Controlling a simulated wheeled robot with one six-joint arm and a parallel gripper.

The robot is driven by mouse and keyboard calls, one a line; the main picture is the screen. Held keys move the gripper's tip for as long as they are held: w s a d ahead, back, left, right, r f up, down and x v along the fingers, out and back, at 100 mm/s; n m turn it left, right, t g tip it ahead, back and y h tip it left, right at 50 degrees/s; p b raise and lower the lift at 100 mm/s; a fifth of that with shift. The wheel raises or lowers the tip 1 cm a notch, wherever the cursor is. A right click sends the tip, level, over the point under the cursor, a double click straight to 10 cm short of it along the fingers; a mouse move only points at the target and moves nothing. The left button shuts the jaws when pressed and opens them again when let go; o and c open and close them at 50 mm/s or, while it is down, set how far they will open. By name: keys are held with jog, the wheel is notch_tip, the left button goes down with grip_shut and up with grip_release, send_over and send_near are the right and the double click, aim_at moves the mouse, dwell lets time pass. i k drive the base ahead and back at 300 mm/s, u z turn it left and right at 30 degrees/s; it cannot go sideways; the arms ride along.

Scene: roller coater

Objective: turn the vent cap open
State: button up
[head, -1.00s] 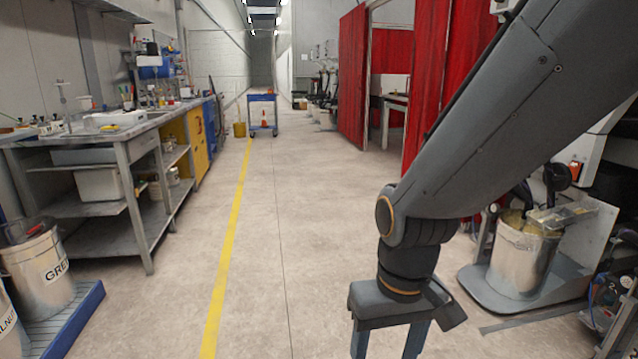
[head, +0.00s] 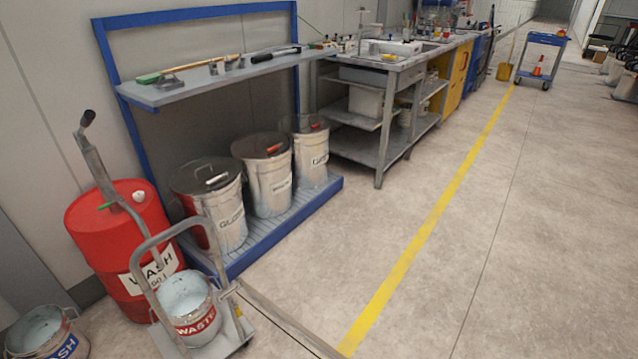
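A red drum (head: 85,250) with a WASH label stands upright at the left of the head view, against the wall. On its top are a small white round cap (head: 138,196) and a small green piece (head: 106,206). I cannot tell which of these is the vent cap, or how it is turned. A tall handle partly covers the drum top and front. My gripper is not in view.
A hand cart (head: 165,240) carrying a WASTE bucket (head: 188,308) stands in front of the drum. Another bucket (head: 42,335) is at lower left. Lidded pails stand on a blue pallet (head: 290,222) under a shelf (head: 222,80). The floor right of these is clear.

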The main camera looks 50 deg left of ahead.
aim_at(138, 197)
jog(key=u, duration=2.6)
jog(key=i, duration=0.45)
jog(key=z, duration=0.7)
jog(key=i, duration=1.25)
jog(key=u, duration=1)
jog(key=i, duration=0.4)
jog(key=u, duration=0.45)
